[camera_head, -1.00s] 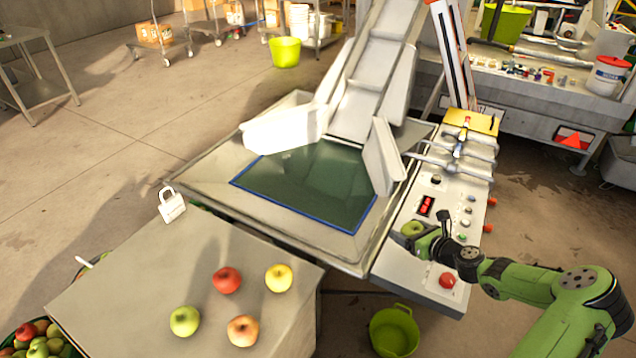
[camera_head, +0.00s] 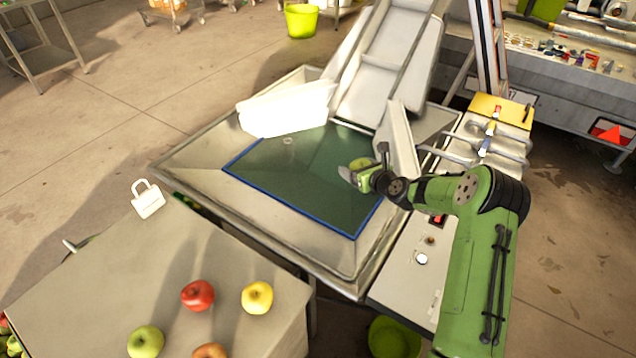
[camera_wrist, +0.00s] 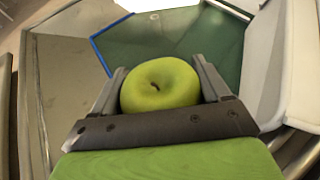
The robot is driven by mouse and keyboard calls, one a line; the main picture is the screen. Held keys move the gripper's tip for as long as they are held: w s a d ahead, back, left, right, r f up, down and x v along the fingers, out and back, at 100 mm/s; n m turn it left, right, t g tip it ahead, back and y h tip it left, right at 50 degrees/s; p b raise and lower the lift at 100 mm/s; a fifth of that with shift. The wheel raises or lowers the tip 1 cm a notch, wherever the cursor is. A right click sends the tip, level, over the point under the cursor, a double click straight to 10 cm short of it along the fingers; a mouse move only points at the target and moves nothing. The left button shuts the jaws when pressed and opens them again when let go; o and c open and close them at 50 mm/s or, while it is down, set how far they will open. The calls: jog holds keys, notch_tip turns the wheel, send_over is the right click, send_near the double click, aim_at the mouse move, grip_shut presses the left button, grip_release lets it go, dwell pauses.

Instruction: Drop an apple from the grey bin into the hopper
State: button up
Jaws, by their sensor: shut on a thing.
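My gripper (camera_head: 356,172) is shut on a green apple (camera_wrist: 160,84), with one finger on each side of it in the wrist view. In the head view the held green apple (camera_head: 361,164) is small and partly covered by the gripper. The gripper is above the right part of the hopper (camera_head: 192,158), a wide metal tray with a dark green, blue-edged floor (camera_head: 290,185). The floor also shows beyond the apple in the wrist view (camera_wrist: 150,45). The grey bin is not clearly identifiable in these views.
A grey table (camera_head: 110,275) at lower left bears a red apple (camera_head: 198,295), a yellow apple (camera_head: 257,297), a green apple (camera_head: 146,342) and an orange-red apple (camera_head: 210,351). A white conveyor chute (camera_head: 395,50) rises behind the hopper. A control panel (camera_head: 410,265) lies right of it.

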notch_tip(320, 180, down, 4)
jog(key=b, duration=0.2)
jog(key=shift+b, duration=0.3)
jog(key=shift+r, duration=0.15)
jog(key=o, duration=1.1)
jog(key=p+v, duration=0.3)
jog(key=v, duration=1.2)
jog(key=shift+s+r, duration=0.25)
jog(key=shift+d, duration=0.15)
